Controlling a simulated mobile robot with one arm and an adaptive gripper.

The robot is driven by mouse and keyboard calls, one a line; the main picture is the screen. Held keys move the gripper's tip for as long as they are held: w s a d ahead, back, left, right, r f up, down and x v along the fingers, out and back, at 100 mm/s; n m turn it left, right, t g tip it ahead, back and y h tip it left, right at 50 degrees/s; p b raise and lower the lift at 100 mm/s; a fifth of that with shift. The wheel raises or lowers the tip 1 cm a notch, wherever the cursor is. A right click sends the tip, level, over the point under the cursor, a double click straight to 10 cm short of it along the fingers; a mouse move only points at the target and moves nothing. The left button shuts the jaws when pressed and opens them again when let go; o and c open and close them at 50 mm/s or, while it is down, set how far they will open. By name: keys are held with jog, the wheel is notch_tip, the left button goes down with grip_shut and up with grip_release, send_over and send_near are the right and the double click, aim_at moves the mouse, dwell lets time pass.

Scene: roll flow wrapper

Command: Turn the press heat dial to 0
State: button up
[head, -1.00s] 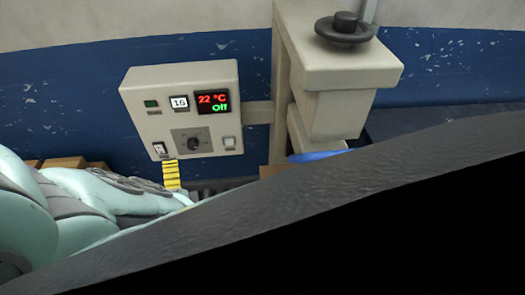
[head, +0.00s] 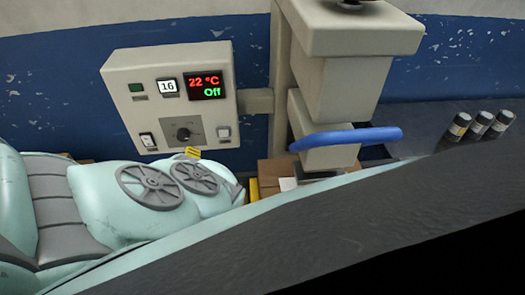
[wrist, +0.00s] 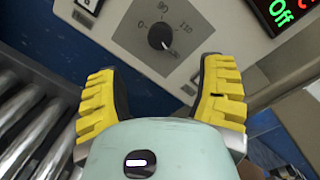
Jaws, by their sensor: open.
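The press heat dial (head: 183,134) is a dark knob on a grey plate, low on a beige control box (head: 118,72). In the wrist view the dial (wrist: 161,36) has "0" at its left and higher numbers around it. A light mark shows on the knob's lower right, but its exact setting is unclear. My gripper (wrist: 160,72) has two yellow ridged fingers spread wide with nothing between them. The dial lies just beyond the fingertips, near the middle of the gap, apparently untouched. In the head view, only a bit of yellow finger shows below the box.
The display (head: 206,85) reads 22 °C and Off. A rocker switch (head: 148,141) and another switch (head: 224,132) flank the dial. A press with a blue handle (head: 350,137) stands to the right, with dark bottles (head: 480,124) beyond. Metal rollers (wrist: 30,115) lie left in the wrist view.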

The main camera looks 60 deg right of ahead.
aim_at(184, 138)
jog(key=b+x, duration=0.2)
jog(key=x, duration=0.3)
jog(key=shift+b+x, duration=0.3)
jog(key=shift+x, duration=1.85)
jog(key=shift+c, duration=0.3)
grip_shut()
